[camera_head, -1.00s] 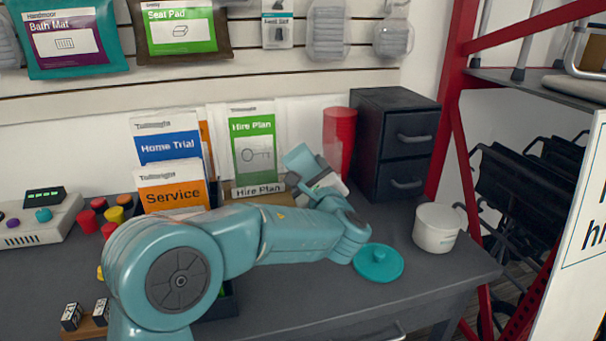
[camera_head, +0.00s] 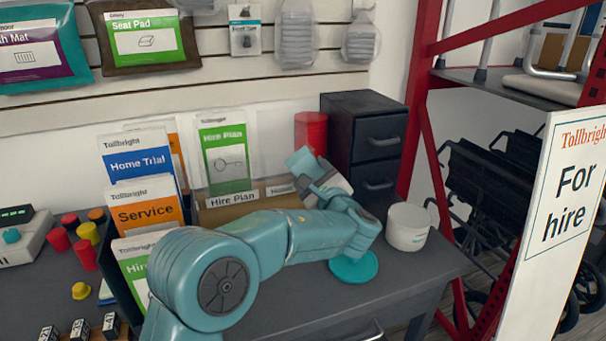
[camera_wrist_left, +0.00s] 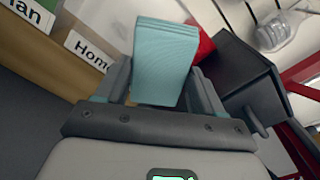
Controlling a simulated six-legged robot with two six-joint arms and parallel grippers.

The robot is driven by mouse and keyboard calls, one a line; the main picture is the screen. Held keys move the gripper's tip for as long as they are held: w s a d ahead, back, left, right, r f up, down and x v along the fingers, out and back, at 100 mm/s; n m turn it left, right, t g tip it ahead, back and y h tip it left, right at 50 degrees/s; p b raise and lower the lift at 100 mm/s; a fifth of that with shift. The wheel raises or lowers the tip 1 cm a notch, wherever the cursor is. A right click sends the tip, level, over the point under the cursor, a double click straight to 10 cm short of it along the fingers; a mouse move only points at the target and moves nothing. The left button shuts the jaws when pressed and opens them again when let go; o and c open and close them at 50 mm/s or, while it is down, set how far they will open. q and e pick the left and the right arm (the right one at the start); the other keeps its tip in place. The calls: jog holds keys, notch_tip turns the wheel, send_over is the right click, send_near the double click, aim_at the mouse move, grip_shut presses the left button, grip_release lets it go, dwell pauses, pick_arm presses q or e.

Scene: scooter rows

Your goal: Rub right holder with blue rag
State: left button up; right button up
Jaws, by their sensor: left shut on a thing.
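My left gripper (camera_head: 315,175) is shut on a folded light-blue rag (camera_head: 302,161), held up in front of the red cup and the dark drawer box. In the left wrist view the rag (camera_wrist_left: 165,50) stands up between the two fingers. A wide brown holder (camera_head: 221,217) stands left of the gripper at the back of the counter, with a green Hire Plan leaflet (camera_head: 223,160) in its left part. Its right part bears a label starting "Hom" (camera_wrist_left: 85,48), partly hidden by my arm in the head view. Rag and holder appear apart. My right gripper is not in view.
A dark rack with Home Trial and Service leaflets (camera_head: 144,213) stands left. A red cup (camera_head: 311,132), dark drawer box (camera_head: 364,140), white pot (camera_head: 408,229) and teal lid (camera_head: 354,269) are around the gripper. The front right counter is clear.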

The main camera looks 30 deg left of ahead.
aim_at(286, 170)
pick_arm(q)
jog(key=shift+w+d, duration=0.3)
jog(key=shift+d, duration=0.05)
jog(key=shift+w, duration=0.1)
jog(key=s+a+b, duration=0.4)
jog(key=shift+s+a, duration=0.1)
jog(key=shift+s+a+b, duration=0.65)
jog(key=shift+s, duration=0.2)
jog(key=shift+s+a+b, duration=0.6)
jog(key=shift+s, duration=0.2)
jog(key=shift+d, duration=0.1)
